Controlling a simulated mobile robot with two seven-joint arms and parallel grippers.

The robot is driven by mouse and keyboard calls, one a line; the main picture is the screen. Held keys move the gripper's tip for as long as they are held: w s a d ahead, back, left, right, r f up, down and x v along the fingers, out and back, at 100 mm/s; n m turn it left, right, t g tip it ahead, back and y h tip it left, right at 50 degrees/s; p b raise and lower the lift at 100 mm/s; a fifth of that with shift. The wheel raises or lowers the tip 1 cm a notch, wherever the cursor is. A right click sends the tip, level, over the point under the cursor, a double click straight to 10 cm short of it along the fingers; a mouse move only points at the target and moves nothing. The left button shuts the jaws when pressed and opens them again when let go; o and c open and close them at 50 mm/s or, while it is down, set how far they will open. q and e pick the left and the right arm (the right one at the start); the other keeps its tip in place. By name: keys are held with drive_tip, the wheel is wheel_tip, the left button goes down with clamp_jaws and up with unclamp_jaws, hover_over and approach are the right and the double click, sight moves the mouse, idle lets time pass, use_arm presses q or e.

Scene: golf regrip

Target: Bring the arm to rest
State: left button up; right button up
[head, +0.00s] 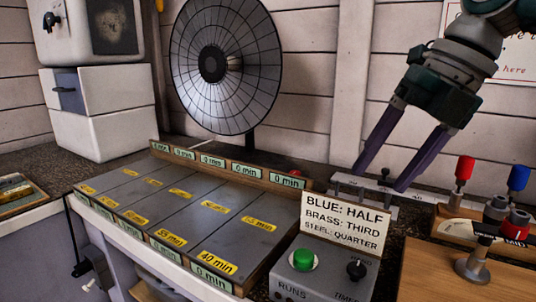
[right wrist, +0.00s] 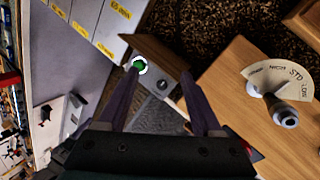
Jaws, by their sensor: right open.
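My right gripper (head: 379,178) hangs at the right of the head view, its two purple fingers spread apart and nothing between them. It is over the back of the bench, behind the sign card, near a small metal fixture (head: 350,188). In the right wrist view the open fingers (right wrist: 165,85) show against a grey control box with a green button (right wrist: 139,65), some way beyond them. My left gripper is not in view.
Grey slots with yellow time labels (head: 215,206) fill the bench middle. A control box (head: 325,272) with a sign card (head: 345,222) stands in front. Red-handled (head: 463,172) and blue-handled (head: 518,180) tools stand at right. A round fan-like disc (head: 225,65) stands behind.

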drive_tip(key=s+a+r+m+t+y+p, duration=0.1)
drive_tip(key=a+r+m+t+y, duration=0.15)
drive_tip(key=a+r+y, duration=0.55)
drive_tip(key=s+a+r+m+t+y+p, duration=0.15)
drive_tip(key=a+t+y, duration=0.25)
drive_tip(key=a, duration=0.8)
drive_tip(key=w+d+r+m+t+h, duration=0.25)
drive_tip(key=d+m+t+h, duration=0.25)
drive_tip(key=d+m+t, duration=0.5)
drive_tip(key=s+d+f+m+g+h+p, duration=0.35)
drive_tip(key=s+d+f+m+h, duration=0.5)
drive_tip(key=m, duration=0.65)
drive_tip(key=s+d+f+m+g+h, duration=0.1)
drive_tip(key=s+d+f+m+g, duration=0.1)
drive_tip(key=s+f+g, duration=0.65)
drive_tip(key=s+d+f+m+g+h, duration=0.2)
drive_tip(key=s+f+g, duration=0.1)
drive_tip(key=s, duration=1.1)
wheel_tip(320, 180, up, 38)
drive_tip(key=w+p, duration=0.1)
drive_tip(key=p, duration=3.7)
drive_tip(key=shift+w, duration=0.15)
